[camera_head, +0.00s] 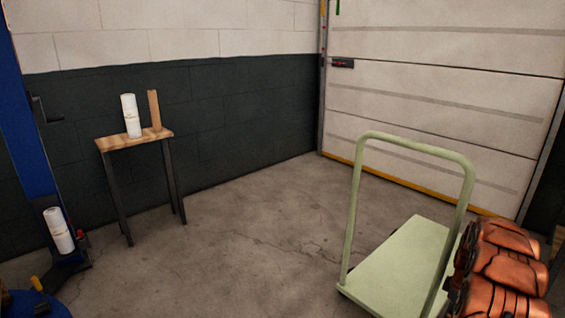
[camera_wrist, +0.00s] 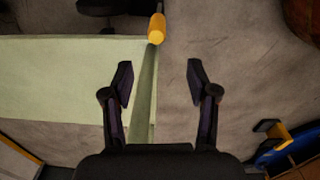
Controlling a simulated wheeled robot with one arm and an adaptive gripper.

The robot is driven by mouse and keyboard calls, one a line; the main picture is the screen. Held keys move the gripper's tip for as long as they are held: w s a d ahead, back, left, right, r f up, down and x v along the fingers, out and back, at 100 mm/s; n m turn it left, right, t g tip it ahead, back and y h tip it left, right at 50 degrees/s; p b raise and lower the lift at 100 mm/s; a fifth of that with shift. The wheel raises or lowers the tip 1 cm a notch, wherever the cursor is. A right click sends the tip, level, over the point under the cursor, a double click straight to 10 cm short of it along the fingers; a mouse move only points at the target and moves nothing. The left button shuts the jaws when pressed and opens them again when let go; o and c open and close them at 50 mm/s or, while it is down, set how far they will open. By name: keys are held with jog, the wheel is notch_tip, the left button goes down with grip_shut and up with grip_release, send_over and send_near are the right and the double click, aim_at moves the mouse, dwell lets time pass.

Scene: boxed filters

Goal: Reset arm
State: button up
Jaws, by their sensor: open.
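My gripper (camera_wrist: 159,68) shows in the wrist view with its two dark fingers spread wide. It is open and nothing sits between its fingertips. The green cart's deck (camera_wrist: 50,80) and a green bar lie below it, with the bar running partly between the fingers in the picture. My gripper does not show in the head view. There, a white cylinder (camera_head: 131,116) and a narrow brown box (camera_head: 154,110) stand upright on a small wooden table (camera_head: 120,142). Another white cylinder (camera_head: 59,230) is by the blue post at the left.
The green cart (camera_head: 398,262) with its tall handle stands at the right in the head view. A blue post (camera_head: 30,130) rises at the left edge. A pale sectional door (camera_head: 430,90) closes the back right. Concrete floor (camera_head: 240,230) between table and cart is clear.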

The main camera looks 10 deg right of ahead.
jog(key=s+a+r+m+p, duration=0.25)
jog(key=a+r+p, duration=0.45)
jog(key=a+r, duration=0.9)
jog(key=s+a+r+m+p, duration=0.1)
jog(key=s+a+r+p, duration=0.3)
jog(key=a+r+p, duration=1.1)
jog(key=s+a+r+m+g+p, duration=0.1)
jog(key=s+a+r, duration=0.4)
jog(key=s+r, duration=0.7)
jog(key=s+a+r+m+g+p, duration=0.1)
jog(key=s+a+r+m+p, duration=0.2)
jog(key=s+r, duration=0.9)
jog(key=s+a+p, duration=0.2)
jog(key=s+a, duration=0.1)
jog(key=shift+a+r+p, duration=0.15)
jog(key=shift+a+p, duration=0.05)
jog(key=shift+p, duration=0.2)
jog(key=shift+w, duration=0.1)
